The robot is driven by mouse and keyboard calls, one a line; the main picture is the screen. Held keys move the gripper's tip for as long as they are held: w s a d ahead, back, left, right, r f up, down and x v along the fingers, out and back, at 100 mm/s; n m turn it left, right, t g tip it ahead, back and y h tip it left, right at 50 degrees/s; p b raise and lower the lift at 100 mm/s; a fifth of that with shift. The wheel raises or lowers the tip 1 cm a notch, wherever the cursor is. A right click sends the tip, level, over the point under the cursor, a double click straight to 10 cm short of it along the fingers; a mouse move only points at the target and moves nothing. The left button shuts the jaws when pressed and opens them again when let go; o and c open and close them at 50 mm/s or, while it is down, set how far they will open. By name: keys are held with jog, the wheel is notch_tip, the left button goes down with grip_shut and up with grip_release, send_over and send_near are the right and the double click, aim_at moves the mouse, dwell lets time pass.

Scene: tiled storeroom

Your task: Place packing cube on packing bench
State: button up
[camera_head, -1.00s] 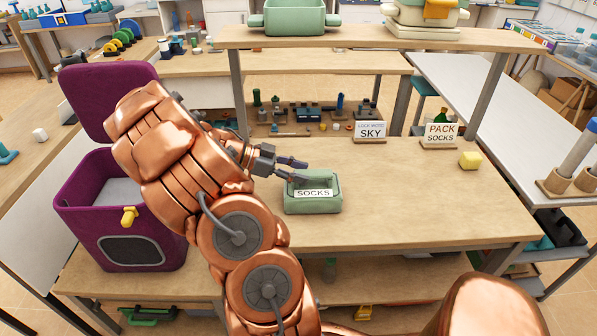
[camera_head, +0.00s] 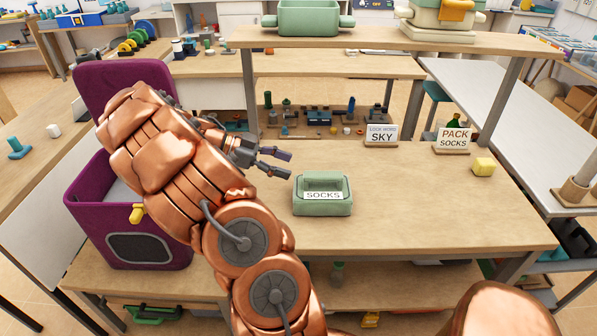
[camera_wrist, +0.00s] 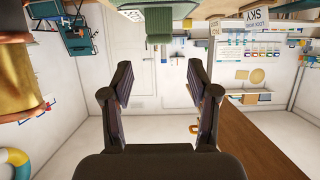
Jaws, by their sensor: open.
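The packing cube, a small green box (camera_head: 322,207) with a raised handle and a SOCKS label, rests upright on the wooden packing bench (camera_head: 420,220), left of its middle. My gripper (camera_head: 290,164) is open and empty. Its fingertips are above and to the left of the cube in the head view, apart from it. In the wrist view my gripper (camera_wrist: 160,75) shows its two fingers spread with nothing between them. A green ribbed object (camera_wrist: 159,24) shows at the top there; I cannot tell whether it is the cube.
A LOCK WORD SKY sign (camera_head: 381,134), a PACK SOCKS sign (camera_head: 453,140) and a yellow block (camera_head: 483,166) stand on the bench. A raised shelf (camera_head: 380,40) spans its back. An open purple case (camera_head: 125,225) is at left. The bench's right front is clear.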

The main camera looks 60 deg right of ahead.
jog(key=w+a+r+n+t, duration=0.2)
jog(key=a+r+n, duration=0.3)
jog(key=a, duration=0.4)
jog(key=s+a+f+n+t+y, duration=0.1)
jog(key=s+a+f+n+t, duration=0.1)
jog(key=a+n, duration=0.6)
jog(key=s+a+f+n+t+y, duration=0.2)
jog(key=s+a+n+t, duration=0.1)
jog(key=a+n, duration=0.6)
jog(key=s+a+f+n+t+y, duration=0.2)
jog(key=a+n, duration=0.7)
jog(key=a, duration=0.5)
jog(key=s+t, duration=0.1)
jog(key=s, duration=0.1)
jog(key=shift+s+a+f+b, duration=0.15)
jog(key=shift+s+f+b, duration=0.05)
jog(key=shift+s+b, duration=0.2)
notch_tip(320, 180, up, 11)
jog(key=p, duration=1)
jog(key=shift+w+p, duration=0.15)
jog(key=shift+p, duration=0.2)
